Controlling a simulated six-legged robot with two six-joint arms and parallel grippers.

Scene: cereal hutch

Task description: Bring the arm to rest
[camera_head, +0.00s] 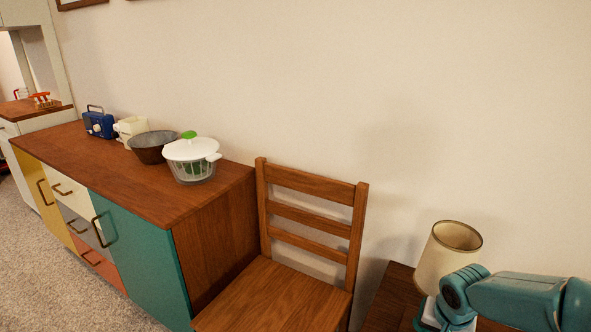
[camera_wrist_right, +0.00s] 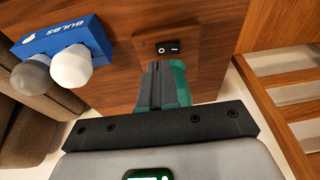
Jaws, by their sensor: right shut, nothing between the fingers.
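My right arm (camera_head: 510,299) is teal and comes in from the right edge in the head view, in front of the lamp. In the right wrist view my right gripper (camera_wrist_right: 165,88) is shut and empty. Its fingertips point at a brown wooden surface, just below a black rocker switch (camera_wrist_right: 169,48). I cannot tell whether the fingertips touch the surface. My left gripper is in neither view.
A table lamp (camera_head: 446,262) stands close behind my right arm. A wooden chair (camera_head: 275,290) is left of it, beside a sideboard (camera_head: 150,185) with kitchenware. A blue bulb box (camera_wrist_right: 75,42) and two bulbs (camera_wrist_right: 71,68) show in the wrist view.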

